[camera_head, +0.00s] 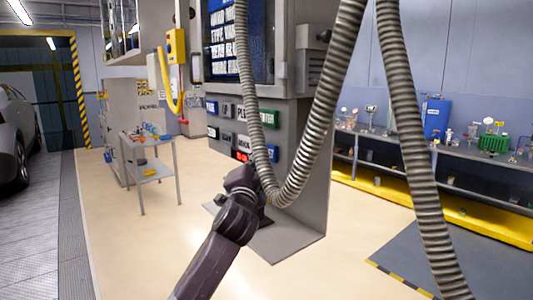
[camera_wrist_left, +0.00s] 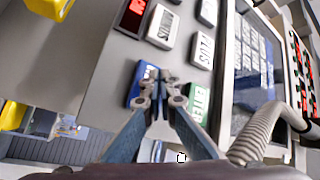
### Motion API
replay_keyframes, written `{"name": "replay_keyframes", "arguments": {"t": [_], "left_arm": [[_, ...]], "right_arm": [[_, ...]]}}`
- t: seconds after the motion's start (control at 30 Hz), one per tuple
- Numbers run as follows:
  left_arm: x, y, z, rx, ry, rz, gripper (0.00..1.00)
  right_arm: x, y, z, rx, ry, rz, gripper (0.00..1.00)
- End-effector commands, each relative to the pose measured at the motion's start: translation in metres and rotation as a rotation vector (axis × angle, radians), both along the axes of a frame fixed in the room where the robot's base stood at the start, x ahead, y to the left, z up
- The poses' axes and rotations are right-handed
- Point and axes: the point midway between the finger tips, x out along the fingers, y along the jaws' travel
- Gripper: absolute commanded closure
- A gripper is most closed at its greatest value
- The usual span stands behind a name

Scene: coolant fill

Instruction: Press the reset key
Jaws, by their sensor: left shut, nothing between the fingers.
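My left gripper (camera_wrist_left: 161,82) is shut and empty, with its fingertips in front of the blue key (camera_wrist_left: 143,84) on the grey panel. Whether they touch the key is not clear; they cover part of its face, and I cannot read its label. Beside it are the green ENTER key (camera_wrist_left: 197,103), a grey MINUS key (camera_wrist_left: 162,27), a PLUS key (camera_wrist_left: 201,48) and a dark piece with a red face (camera_wrist_left: 131,16). In the head view my left gripper (camera_head: 257,172) is at the lower panel, just below the blue key (camera_head: 274,153). No label that I can read says reset. My right gripper is out of view.
A grey corrugated hose (camera_head: 318,125) loops down past the panel, close to my left gripper; a second hose (camera_head: 407,130) hangs at right. A small table (camera_head: 148,145) stands at left, a workbench (camera_head: 480,160) at right. The floor between is mostly clear.

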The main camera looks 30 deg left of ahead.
Motion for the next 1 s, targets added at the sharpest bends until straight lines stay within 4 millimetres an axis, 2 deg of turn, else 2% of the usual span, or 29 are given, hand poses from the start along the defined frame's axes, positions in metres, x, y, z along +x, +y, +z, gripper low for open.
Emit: {"name": "replay_keyframes", "arguments": {"t": [0.53,1.0], "left_arm": [[-0.042,0.018,0.0,0.001,0.001,0.001,1.0],[-0.046,0.019,0.0,0.0,0.0,0.0,1.0]], "right_arm": [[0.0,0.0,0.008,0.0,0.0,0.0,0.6],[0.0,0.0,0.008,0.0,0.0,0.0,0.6]]}}
